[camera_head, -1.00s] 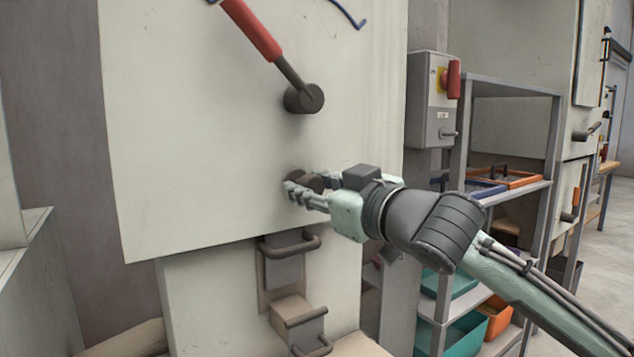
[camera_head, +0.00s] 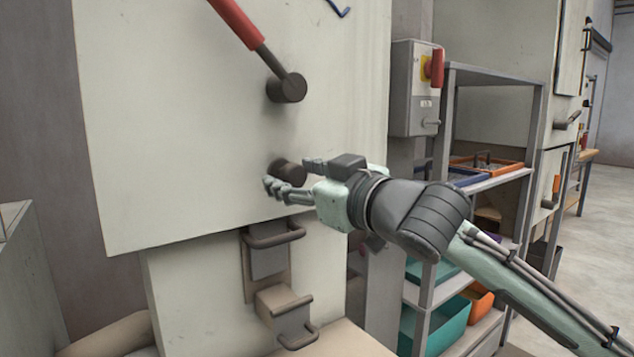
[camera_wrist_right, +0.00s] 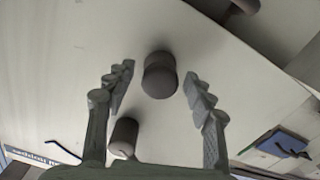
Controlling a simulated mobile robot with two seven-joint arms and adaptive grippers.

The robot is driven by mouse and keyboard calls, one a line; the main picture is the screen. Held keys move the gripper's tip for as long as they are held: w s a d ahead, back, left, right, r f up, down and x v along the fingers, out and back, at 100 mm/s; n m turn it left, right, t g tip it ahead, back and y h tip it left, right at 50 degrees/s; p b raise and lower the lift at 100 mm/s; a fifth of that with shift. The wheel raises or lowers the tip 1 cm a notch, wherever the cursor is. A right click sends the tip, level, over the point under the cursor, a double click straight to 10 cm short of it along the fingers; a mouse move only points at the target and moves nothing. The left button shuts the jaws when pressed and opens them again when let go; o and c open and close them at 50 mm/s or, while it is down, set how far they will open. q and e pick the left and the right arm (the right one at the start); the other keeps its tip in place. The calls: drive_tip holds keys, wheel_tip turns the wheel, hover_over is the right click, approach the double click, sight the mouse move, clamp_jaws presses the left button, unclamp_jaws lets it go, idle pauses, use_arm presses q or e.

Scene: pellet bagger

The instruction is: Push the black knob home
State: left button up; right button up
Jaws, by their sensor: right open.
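The black knob (camera_head: 288,171) is a short dark cylinder standing out from the pale machine panel, below the red-handled lever. My right gripper (camera_head: 290,174) is open, with one finger below and left of the knob and the other above and right. In the right wrist view the knob (camera_wrist_right: 159,77) stands between the two spread fingers, with a gap on each side. Nothing is held. My left gripper is not in view.
The red lever (camera_head: 236,22) with its dark hub (camera_head: 287,88) is on the panel (camera_head: 180,130) above the knob. Bracket handles (camera_head: 275,236) are below. A grey switch box (camera_head: 414,88) and a shelf rack (camera_head: 447,110) stand to the right.

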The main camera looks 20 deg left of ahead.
drive_tip(key=v, duration=1)
drive_tip(key=shift+s+d, duration=0.25)
drive_tip(key=shift+d, duration=0.1)
